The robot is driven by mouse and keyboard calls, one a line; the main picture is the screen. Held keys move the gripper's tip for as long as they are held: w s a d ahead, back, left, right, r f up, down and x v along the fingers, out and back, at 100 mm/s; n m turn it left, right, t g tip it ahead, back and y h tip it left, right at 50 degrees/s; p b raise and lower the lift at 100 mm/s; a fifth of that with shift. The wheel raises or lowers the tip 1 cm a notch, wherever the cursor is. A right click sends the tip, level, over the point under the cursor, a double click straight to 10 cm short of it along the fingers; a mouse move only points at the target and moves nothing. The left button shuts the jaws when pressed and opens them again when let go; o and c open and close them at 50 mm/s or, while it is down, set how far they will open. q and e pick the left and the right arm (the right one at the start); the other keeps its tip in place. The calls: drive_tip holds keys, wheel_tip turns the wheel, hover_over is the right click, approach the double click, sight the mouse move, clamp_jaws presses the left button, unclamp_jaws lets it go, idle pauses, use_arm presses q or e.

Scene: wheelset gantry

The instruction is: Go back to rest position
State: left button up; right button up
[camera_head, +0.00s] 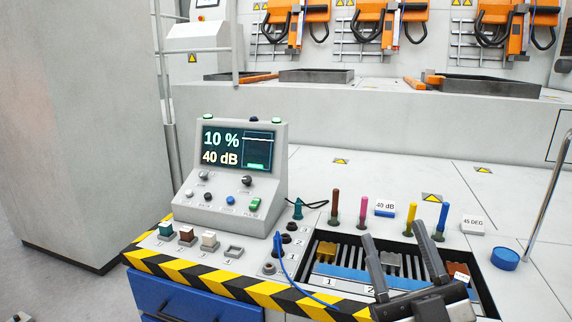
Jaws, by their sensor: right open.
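My right gripper (393,235) comes in from the bottom right edge. Its two dark fingers are spread apart and point up the picture, over the slotted tray (482,291) in the bench top. The fingers and the gripper body hide part of the tray. My left gripper is not in view.
A console (236,170) with a screen reading 10 % and 40 dB stands on the bench, left of the gripper. Coloured upright pens, including a blue one (443,218), stand behind the tray. A blue round cap (505,259) sits right of it. A blue cable (283,262) runs along the front.

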wheel_tip(320, 180, down, 14)
drive_tip(key=m+g+h, duration=0.3)
drive_tip(key=g, duration=0.2)
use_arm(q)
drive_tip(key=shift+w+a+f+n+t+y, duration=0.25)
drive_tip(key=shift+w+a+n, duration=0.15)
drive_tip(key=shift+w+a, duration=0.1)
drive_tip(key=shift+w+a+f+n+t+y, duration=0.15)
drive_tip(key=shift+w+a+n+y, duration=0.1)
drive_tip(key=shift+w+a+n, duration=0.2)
use_arm(e)
drive_tip(key=s+f+g+h, duration=0.1)
drive_tip(key=s+f+g, duration=0.4)
drive_tip(key=f, duration=0.5)
drive_tip(key=s+f+m+g+h, duration=0.1)
drive_tip(key=s+f+g, duration=0.4)
drive_tip(key=f, duration=0.6)
drive_tip(key=shift+s+f+m, duration=0.3)
drive_tip(key=shift+s, duration=0.9)
